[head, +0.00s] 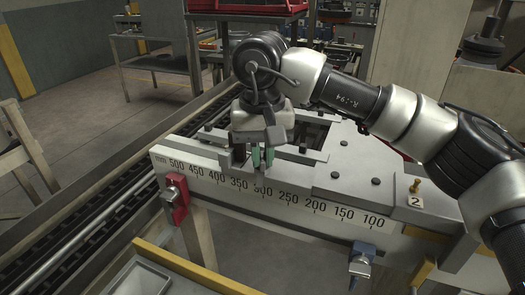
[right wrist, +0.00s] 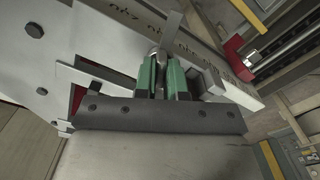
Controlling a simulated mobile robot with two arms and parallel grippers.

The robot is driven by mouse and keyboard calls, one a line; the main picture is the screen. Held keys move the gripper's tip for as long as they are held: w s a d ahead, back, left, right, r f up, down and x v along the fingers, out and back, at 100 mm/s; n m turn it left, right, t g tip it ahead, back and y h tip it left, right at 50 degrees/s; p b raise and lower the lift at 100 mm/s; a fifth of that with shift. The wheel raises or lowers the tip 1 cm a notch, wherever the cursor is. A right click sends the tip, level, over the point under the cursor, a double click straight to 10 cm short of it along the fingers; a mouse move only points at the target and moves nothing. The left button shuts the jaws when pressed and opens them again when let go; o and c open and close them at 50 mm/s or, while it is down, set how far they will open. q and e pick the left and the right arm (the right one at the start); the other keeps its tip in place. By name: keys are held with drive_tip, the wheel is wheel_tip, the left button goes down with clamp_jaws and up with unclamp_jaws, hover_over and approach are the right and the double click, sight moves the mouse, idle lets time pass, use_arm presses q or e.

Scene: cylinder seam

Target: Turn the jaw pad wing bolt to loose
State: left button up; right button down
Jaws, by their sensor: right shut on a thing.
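My right gripper (head: 263,160) points down at the jaw area of the grey machine bed (head: 330,180), just behind the numbered scale. In the right wrist view its green-padded fingers (right wrist: 161,75) are shut on a small metal piece, taken to be the jaw pad wing bolt (right wrist: 159,62). The fingers hide most of the bolt, so I cannot tell how far it is turned. My left gripper is not in view.
A red clamp (head: 175,197) is on the bed's left end and a blue one (head: 360,264) hangs below the front edge. A brass knob (head: 415,185) stands by a tag marked 2. A grey tray (head: 150,280) is at the lower left.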

sight(261, 156)
drive_tip(key=n, duration=0.5)
drive_tip(key=shift+n, duration=0.3)
drive_tip(key=n, duration=0.4)
drive_tip(key=shift+a+n+p, duration=0.1)
drive_tip(key=shift+n+p, duration=0.25)
drive_tip(key=shift+n, duration=0.05)
drive_tip(key=c, duration=1.2)
unclamp_jaws()
drive_tip(key=shift+r, duration=0.15)
wheel_tip(261, 156, up, 11)
drive_tip(key=shift+f, duration=0.2)
